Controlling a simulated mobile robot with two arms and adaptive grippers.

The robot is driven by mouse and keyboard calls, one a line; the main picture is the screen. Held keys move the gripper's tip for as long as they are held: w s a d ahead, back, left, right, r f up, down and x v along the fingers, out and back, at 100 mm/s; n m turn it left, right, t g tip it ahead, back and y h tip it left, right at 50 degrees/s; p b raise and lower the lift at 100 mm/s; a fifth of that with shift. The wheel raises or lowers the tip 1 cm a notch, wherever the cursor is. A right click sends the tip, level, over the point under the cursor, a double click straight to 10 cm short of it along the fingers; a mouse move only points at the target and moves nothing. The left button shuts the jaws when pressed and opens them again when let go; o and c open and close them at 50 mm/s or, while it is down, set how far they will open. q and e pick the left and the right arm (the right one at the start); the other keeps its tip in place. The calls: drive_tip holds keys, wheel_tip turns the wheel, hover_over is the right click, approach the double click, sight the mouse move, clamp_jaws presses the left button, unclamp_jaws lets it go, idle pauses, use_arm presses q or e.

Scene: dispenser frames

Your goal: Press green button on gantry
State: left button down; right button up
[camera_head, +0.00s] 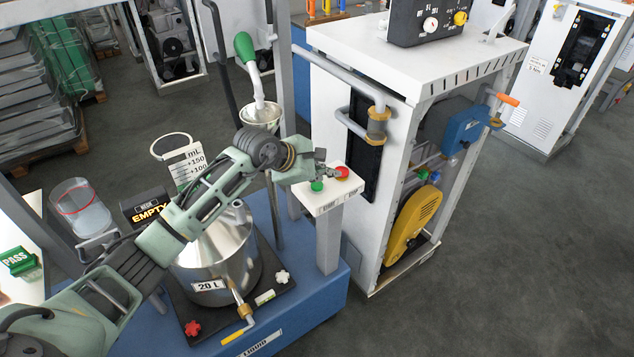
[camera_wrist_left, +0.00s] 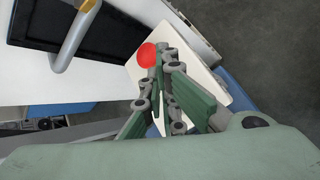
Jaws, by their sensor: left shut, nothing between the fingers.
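The green button (camera_head: 317,186) sits on the left part of the white top of a small pedestal (camera_head: 326,207). A red button (camera_head: 342,172) sits on the same top to its right. My left gripper (camera_head: 328,173) is over this top, shut and empty, with its fingertips between and just behind the two buttons. I cannot tell whether it touches either one. In the left wrist view the red button (camera_wrist_left: 147,54) shows beside the gripper's fingers (camera_wrist_left: 165,60), and the green button is hidden. My right gripper is not in view.
A steel vessel (camera_head: 222,262) marked 20 L stands on a blue base under my left arm. A tall white machine cabinet (camera_head: 335,91) stands right behind the pedestal. A green-handled lever (camera_head: 244,48) and funnel rise behind my arm. Open floor lies at the right.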

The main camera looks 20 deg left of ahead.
use_arm(q)
drive_tip(key=shift+r, duration=0.1)
wheel_tip(320, 180, up, 5)
drive_tip(key=shift+p, duration=1.25)
drive_tip(key=shift+d, duration=0.1)
